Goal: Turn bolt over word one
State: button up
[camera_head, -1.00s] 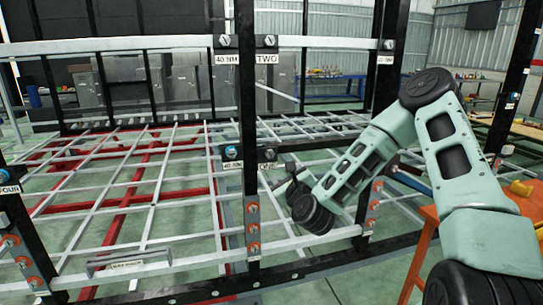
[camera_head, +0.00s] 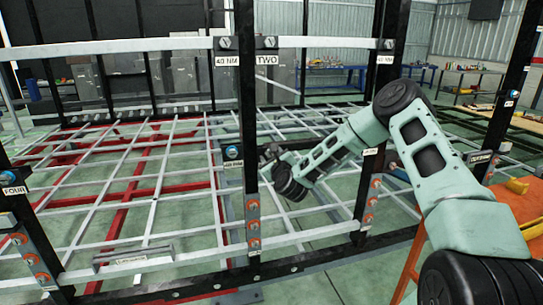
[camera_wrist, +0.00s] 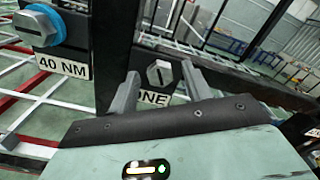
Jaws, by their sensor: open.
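In the wrist view a grey hex bolt (camera_wrist: 160,73) with a dark slot sits on a dark plate, over the label ONE (camera_wrist: 157,99), which is partly hidden. My gripper (camera_wrist: 159,88) is open, one finger on each side of the bolt in the picture. Whether the fingers touch the bolt, I cannot tell. In the head view my gripper (camera_head: 271,158) is beside the black middle post and covers this bolt and its label.
A blue-ringed bolt (camera_wrist: 38,25) over a 40 NM label (camera_wrist: 62,62) is left of my gripper. Another bolt (camera_head: 270,42) is above the TWO label (camera_head: 266,60). The black post (camera_head: 247,110) and white rails (camera_head: 130,47) stand close by. An orange stand (camera_head: 412,265) is right.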

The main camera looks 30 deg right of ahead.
jog(key=c, duration=1)
jog(key=shift+n+b, duration=0.3)
